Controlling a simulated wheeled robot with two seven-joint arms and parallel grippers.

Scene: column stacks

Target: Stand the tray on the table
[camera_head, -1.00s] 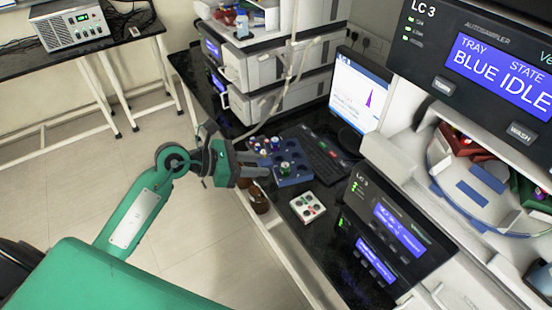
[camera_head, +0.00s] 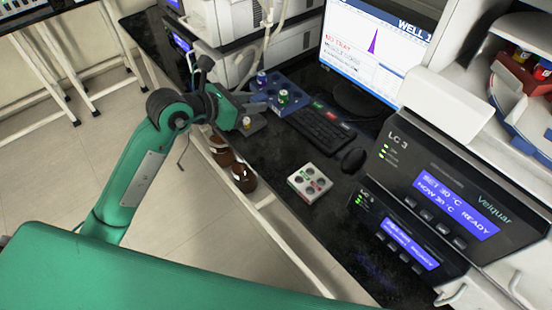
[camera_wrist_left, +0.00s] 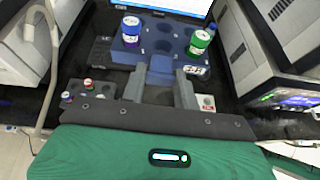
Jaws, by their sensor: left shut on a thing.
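The blue tray (camera_head: 292,82) is at the far end of the keyboard in the head view. It has round wells and holds a blue-banded vial (camera_wrist_left: 131,28) and a green vial (camera_wrist_left: 199,42), both upright. My left gripper (camera_head: 256,104) is shut on the near side of the tray. In the left wrist view the gripper's fingers (camera_wrist_left: 160,88) reach the near wall of the tray (camera_wrist_left: 160,52). The tray looks about level over the black table (camera_head: 280,160); I cannot tell whether its underside touches. My right gripper is not in view.
A small grey rack (camera_wrist_left: 88,92) with small vials is by the gripper. Brown bottles (camera_head: 243,178) stand below the table's front edge. A keyboard (camera_head: 318,128), mouse (camera_head: 353,159), white block (camera_head: 310,182) and monitor (camera_head: 370,50) are to the right.

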